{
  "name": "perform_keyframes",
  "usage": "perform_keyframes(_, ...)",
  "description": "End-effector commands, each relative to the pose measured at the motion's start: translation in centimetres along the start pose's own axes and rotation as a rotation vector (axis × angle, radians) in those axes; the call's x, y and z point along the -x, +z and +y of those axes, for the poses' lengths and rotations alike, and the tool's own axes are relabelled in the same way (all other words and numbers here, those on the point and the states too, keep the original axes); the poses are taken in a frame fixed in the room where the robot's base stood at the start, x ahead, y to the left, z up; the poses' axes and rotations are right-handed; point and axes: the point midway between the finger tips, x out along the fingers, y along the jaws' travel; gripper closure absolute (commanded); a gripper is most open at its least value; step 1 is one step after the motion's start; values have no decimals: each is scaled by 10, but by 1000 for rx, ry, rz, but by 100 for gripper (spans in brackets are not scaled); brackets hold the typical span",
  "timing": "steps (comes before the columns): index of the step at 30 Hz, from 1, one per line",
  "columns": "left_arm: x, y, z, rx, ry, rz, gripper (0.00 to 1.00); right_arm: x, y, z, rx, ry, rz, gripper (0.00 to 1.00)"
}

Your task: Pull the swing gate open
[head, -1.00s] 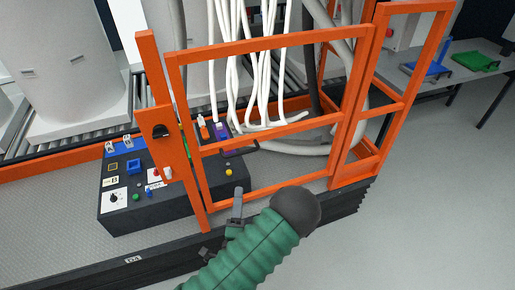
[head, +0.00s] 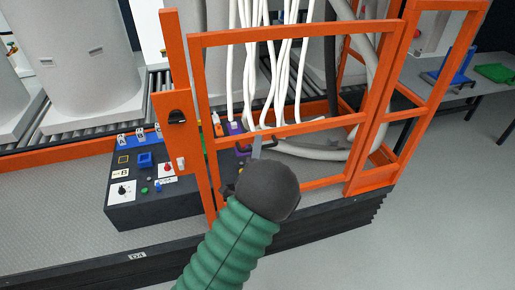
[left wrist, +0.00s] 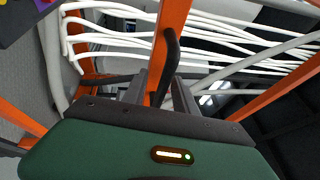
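The swing gate (head: 292,37) is an orange rectangular frame with a middle rail, standing at the platform's front edge; it looks shut against its latch post (head: 176,115). A dark handle (head: 270,138) sits on the middle rail. It also shows in the left wrist view (left wrist: 172,45), in front of an orange bar. My left gripper (head: 256,146) is at the handle, mostly hidden behind my own dark wrist. In the left wrist view its fingers (left wrist: 159,92) stand apart, with the lower end of the handle between them; contact cannot be told. My right gripper is not in view.
A black control box (head: 150,210) with buttons stands on the platform left of the gate. White hoses (head: 285,80) hang behind the gate. A grey table (head: 460,85) with blue and green items is at the back right. The floor (head: 440,220) at the right is clear.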

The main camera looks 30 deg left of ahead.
Motion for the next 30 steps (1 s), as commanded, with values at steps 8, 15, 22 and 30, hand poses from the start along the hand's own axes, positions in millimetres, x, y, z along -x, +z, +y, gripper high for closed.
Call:
perform_keyframes(8, 0, 0, 0, 1, 0, 0, 76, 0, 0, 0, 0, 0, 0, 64)
perform_keyframes(15, 0, 0, 0, 1, 1, 0, 100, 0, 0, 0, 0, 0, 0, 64)
perform_keyframes(22, 0, 0, 1, 1, 2, -1, 100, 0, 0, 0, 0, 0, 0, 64)
perform_keyframes(30, 0, 0, 2, 0, 3, -2, 100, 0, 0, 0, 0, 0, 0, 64)
